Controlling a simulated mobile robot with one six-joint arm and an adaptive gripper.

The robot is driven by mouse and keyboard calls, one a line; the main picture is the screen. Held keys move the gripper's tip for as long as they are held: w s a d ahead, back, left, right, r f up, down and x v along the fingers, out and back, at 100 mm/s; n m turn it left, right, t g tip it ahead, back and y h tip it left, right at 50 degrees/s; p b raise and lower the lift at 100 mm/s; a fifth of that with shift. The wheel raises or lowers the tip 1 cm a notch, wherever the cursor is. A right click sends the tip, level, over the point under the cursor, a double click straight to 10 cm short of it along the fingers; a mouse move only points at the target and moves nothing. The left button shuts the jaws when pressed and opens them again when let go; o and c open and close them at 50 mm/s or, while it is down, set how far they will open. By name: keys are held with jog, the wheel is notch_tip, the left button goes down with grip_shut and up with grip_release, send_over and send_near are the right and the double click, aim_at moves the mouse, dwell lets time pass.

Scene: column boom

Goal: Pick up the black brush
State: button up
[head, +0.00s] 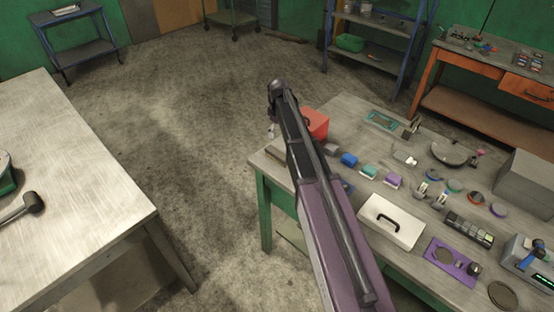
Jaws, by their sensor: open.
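A small dark block (331,149) lies on the right workbench, just right of my arm. It may be the black brush, but it is too small to be sure. It heads a row with a blue block (349,160), a teal block (369,171) and a purple block (393,180), which look like brushes with pale undersides. My long arm crosses the bench's left part and hides some of it. My gripper cannot be made out; a small grey part shows left of the arm, and I cannot tell what it is.
The right workbench (342,107) also holds a red box (315,124), a white case with a black handle (391,222), a round dark pan (450,154) and several small items. A pale table (80,180) stands left. The floor (190,110) between is clear.

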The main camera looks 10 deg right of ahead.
aim_at(278, 152)
jog(key=shift+f+b, duration=3)
jog(key=shift+f, duration=0.3)
jog(key=shift+w+a+f+b, duration=0.1)
jog(key=shift+f+b, duration=2.5)
jog(key=c, duration=1.3)
